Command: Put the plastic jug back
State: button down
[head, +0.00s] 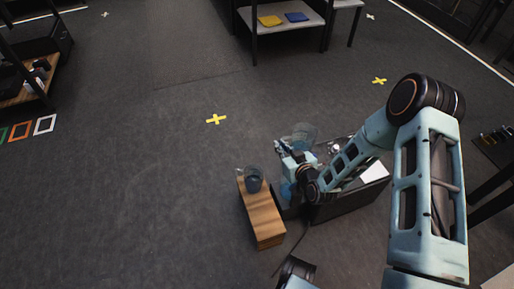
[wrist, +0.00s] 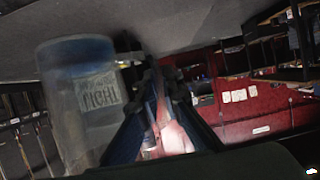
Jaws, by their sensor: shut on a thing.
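The plastic jug (wrist: 80,120) is see-through, with a bluish band near its top and a pale label. It fills the left of the wrist view, beside the fingers. In the head view, a see-through round shape (head: 305,133) at my gripper appears to be the same jug. My gripper (head: 284,150) is shut on it above the dark-sided counter; its fingers also show in the wrist view (wrist: 152,78). Where exactly the fingers hold the jug is hidden, perhaps at its handle.
A shelf (head: 285,20) with yellow and blue folded items stands at the back. Coloured frames (head: 45,124) lie on the left floor. The middle floor is clear.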

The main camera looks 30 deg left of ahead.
jog(key=w+d+r+m+t+h, duration=0.2)
jog(key=w+d+r, duration=0.4)
jog(key=d+r, duration=0.25)
jog(key=w+d+r+m+t+h, duration=0.1)
jog(key=w+d+r+m+h, duration=0.1)
jog(key=w+d+r, duration=0.55)
jog(key=s+d+r+m+t+h, duration=0.1)
jog(key=d+r+m+h, duration=0.2)
jog(key=d+r, duration=0.5)
jog(key=s+d+r+m+t+h, duration=0.1)
jog(key=s+d+r+m+h, duration=0.1)
jog(key=d+r, duration=0.7)
jog(key=d+m+h, duration=0.1)
jog(key=d, duration=0.4)
jog(key=shift+s, duration=0.2)
jog(key=shift+s, duration=0.1)
